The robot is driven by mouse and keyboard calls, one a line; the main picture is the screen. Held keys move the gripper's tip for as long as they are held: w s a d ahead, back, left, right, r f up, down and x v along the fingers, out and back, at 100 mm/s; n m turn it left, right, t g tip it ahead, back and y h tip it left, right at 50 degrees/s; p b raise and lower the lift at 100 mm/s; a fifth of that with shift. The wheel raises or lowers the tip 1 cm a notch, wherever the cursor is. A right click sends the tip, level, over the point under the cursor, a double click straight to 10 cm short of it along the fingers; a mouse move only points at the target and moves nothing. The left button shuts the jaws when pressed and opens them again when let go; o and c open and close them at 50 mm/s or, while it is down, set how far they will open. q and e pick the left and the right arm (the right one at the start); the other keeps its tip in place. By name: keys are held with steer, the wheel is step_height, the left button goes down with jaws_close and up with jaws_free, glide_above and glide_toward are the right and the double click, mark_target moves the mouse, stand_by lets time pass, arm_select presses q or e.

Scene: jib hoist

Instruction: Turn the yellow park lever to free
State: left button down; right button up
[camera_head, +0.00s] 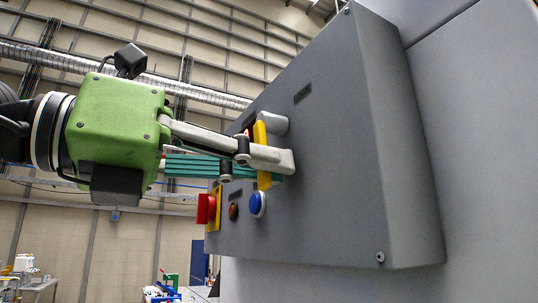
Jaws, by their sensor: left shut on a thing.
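The yellow park lever (261,134) stands about upright on the face of the grey control box (325,150), beside a grey round hub. My left gripper (272,160), with a green body, reaches in from the left. Its fingers are closed on the yellow lever, which shows above and below the near finger. My right gripper is not in view.
Below the lever on the box are a blue button (257,203), a dark amber lamp or button (233,211) and a red knob (204,209) on a yellow plate. A grey wall or column (490,140) stands at the right. Open hall lies behind at the left.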

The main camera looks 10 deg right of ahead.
arm_select(q)
steer(key=shift+w+a+f+m, duration=0.15)
steer(key=shift+w+m, duration=0.45)
steer(key=shift+m, duration=0.6)
steer(key=shift+a, duration=0.1)
steer(key=c, duration=2.1)
jaws_free()
steer(key=v, duration=1.2)
